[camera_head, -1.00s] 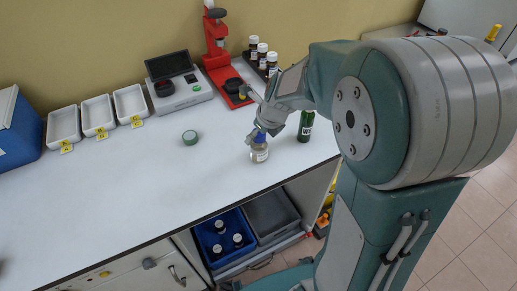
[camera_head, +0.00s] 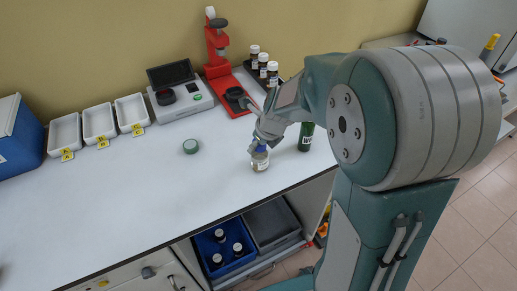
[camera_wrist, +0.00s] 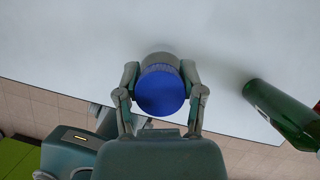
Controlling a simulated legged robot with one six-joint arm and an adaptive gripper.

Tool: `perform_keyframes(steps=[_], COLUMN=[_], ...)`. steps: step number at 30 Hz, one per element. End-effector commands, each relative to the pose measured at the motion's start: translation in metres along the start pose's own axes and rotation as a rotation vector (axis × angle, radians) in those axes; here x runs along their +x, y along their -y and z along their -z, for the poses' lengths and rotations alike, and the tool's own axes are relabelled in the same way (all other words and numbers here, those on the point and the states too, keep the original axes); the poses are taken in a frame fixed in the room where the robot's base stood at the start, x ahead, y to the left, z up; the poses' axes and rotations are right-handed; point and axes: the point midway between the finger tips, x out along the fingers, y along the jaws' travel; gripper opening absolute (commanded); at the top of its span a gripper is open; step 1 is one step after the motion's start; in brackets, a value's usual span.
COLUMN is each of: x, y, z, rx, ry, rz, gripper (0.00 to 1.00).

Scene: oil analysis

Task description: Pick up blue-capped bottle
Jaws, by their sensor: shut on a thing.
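The blue-capped bottle (camera_head: 260,160) is a small clear bottle standing upright near the front edge of the white bench. My gripper (camera_head: 258,143) is above it with its fingers around the cap. In the wrist view, the round blue cap (camera_wrist: 160,92) sits between the two fingers of my gripper (camera_wrist: 160,85), which are shut on it from both sides. The bottle's body is mostly hidden below the cap in that view. I cannot tell whether the bottle's base is off the bench.
A green bottle (camera_head: 306,137) stands just right of my gripper; it also shows in the wrist view (camera_wrist: 280,112). A red stand (camera_head: 217,60) and a rack of dark bottles are behind.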

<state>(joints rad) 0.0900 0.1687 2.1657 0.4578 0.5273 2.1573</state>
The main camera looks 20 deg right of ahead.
Motion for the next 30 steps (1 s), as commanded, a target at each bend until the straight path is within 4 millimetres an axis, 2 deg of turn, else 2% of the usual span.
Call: perform_keyframes(steps=[4, 8, 17, 24, 30], x=[-0.01, -0.03, -0.088, -0.125, -0.148], y=[-0.001, 0.001, 0.026, 0.051, 0.068], z=[-0.004, -0.011, 0.002, 0.027, 0.046], rx=[-0.001, -0.002, 0.003, 0.005, 0.004], ry=[-0.001, 0.001, 0.003, 0.001, 0.001], rz=[-0.002, 0.002, 0.005, 0.004, 0.003], gripper=[0.0, 0.0, 0.0, 0.0, 0.0])
